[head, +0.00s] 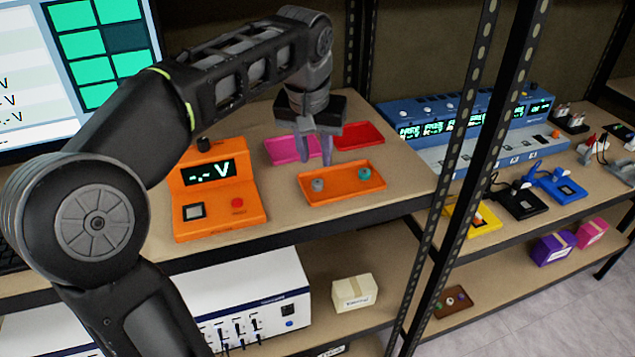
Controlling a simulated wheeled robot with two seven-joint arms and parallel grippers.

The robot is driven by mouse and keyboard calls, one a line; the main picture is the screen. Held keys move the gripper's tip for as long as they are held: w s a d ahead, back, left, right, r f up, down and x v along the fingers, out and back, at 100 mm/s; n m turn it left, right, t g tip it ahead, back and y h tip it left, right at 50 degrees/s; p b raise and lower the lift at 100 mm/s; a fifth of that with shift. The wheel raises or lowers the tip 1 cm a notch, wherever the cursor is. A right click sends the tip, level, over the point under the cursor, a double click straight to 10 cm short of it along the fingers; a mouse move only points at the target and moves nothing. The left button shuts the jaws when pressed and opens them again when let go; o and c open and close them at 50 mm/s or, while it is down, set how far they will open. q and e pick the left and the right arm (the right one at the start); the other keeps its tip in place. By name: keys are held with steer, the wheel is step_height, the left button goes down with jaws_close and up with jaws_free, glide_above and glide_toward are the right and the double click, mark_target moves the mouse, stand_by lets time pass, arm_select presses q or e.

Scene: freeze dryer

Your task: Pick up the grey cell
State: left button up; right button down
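The grey cell (318,185) is a small round piece at the left of the orange tray (345,196) on the shelf. A teal-topped cell (364,173) lies in the same tray, toward its right back corner. My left gripper (314,164) points down above the tray's back left part, close to the grey cell. Its two purplish fingers are spread apart with nothing seen between them. I cannot tell the exact height of the fingertips over the tray. My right gripper does not show.
An orange voltage meter (221,190) stands left of the tray. A pink tray (290,150) and a red tray (359,136) lie behind it. Perforated black uprights (462,130) stand to the right. A blue instrument (465,118) sits beyond them. Bare shelf shows right of the orange tray.

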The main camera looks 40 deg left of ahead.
mark_target(318, 182)
arm_select(q)
steer(key=shift+x, duration=1.2)
steer(key=shift+p+x, duration=0.4)
steer(key=shift+x, duration=2.2)
steer(key=shift+s, duration=0.25)
jaws_close()
